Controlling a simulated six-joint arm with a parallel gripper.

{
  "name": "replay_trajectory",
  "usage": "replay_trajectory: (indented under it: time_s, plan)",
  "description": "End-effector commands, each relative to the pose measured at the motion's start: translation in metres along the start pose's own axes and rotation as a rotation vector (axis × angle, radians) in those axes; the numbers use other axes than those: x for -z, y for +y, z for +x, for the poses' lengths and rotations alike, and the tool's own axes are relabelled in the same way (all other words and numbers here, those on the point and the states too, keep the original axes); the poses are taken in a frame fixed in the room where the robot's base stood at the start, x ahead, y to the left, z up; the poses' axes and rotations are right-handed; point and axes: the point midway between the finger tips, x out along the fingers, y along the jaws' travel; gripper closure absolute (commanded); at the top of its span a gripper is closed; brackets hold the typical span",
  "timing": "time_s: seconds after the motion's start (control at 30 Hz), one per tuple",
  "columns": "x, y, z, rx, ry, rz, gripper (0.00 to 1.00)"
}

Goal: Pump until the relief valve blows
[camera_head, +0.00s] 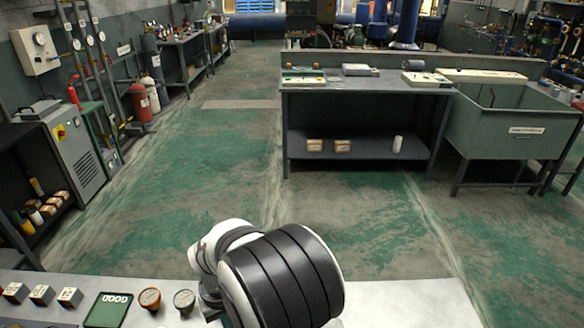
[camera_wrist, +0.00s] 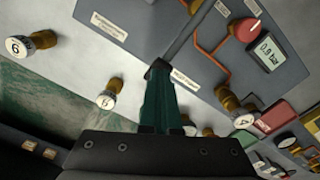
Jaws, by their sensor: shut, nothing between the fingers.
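My gripper (camera_wrist: 158,72) shows in the wrist view, its green fingers shut together with nothing between them. The fingertips overlap the edge of a grey panel (camera_wrist: 190,45) in the picture; I cannot tell if they touch it. The panel carries a small display (camera_wrist: 267,52) reading about 0.0 bar, a red round cap (camera_wrist: 248,30) on a brass fitting, and orange-red pipe lines. A dark upright part (camera_wrist: 191,6) is cut off at the top edge. I cannot tell which part is the pump or the relief valve. In the head view my gripper is hidden.
Brass valves with white numbered caps, 6 (camera_wrist: 18,46), another (camera_wrist: 106,99) and 4 (camera_wrist: 243,120), stand around the fingers.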

Motion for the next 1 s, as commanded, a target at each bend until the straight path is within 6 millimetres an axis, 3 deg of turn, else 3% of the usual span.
replay_trajectory:
  time_s: [0.27, 0.63, 1.0]
  plan:
    - [-0.001, 0.0, 0.012, 0.0, -0.003, 0.001, 1.0]
    - [0.0, 0.0, -0.036, 0.0, 0.001, 0.0, 1.0]
    - [0.0, 0.0, -0.039, 0.0, -0.001, 0.0, 1.0]
